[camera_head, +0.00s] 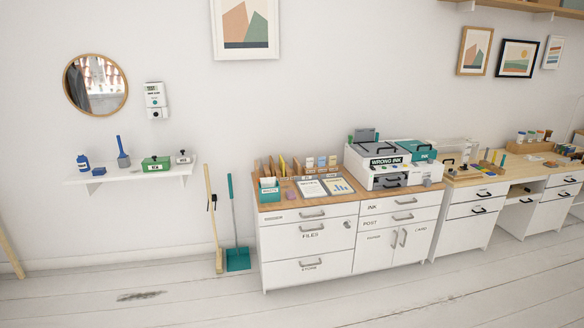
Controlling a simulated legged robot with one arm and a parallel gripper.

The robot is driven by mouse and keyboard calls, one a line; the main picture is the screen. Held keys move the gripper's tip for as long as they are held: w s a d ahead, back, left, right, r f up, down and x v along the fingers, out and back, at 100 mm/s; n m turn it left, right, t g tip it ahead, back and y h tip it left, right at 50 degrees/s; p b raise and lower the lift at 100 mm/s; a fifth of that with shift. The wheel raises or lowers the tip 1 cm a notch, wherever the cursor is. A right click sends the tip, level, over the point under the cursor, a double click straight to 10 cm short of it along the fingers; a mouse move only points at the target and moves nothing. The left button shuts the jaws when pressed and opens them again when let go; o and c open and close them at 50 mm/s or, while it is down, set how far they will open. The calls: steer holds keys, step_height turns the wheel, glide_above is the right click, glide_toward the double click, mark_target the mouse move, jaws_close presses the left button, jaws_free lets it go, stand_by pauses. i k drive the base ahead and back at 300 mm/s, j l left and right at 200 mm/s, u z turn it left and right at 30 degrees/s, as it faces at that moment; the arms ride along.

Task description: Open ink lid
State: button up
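A white printer (372,177) stands on the wooden top of a white cabinet, right of the picture's middle. A sign on its front edge reads "WRONG INK" (386,161). A teal lid (418,150) with a dark handle lies at the printer's top right, and it looks shut. A dark grey panel (375,147) with a handle lies to its left. My gripper is not in view.
Papers and upright files (283,167) stand left of the printer. A desk (520,170) with small items adjoins on the right. A teal dustpan (237,259) and broom (213,215) lean on the wall. A white shelf (135,176) hangs left. The front floor is clear.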

mark_target(421, 151)
steer(key=i+z, duration=0.2)
steer(key=i, duration=0.25)
steer(key=i+j+z, duration=0.2)
steer(key=i, duration=0.2)
steer(key=i+z, duration=0.2)
steer(key=i, duration=0.2)
steer(key=i+j+z, duration=0.15)
steer(key=i, duration=0.25)
steer(key=i+j, duration=0.05)
steer(key=j, duration=0.05)
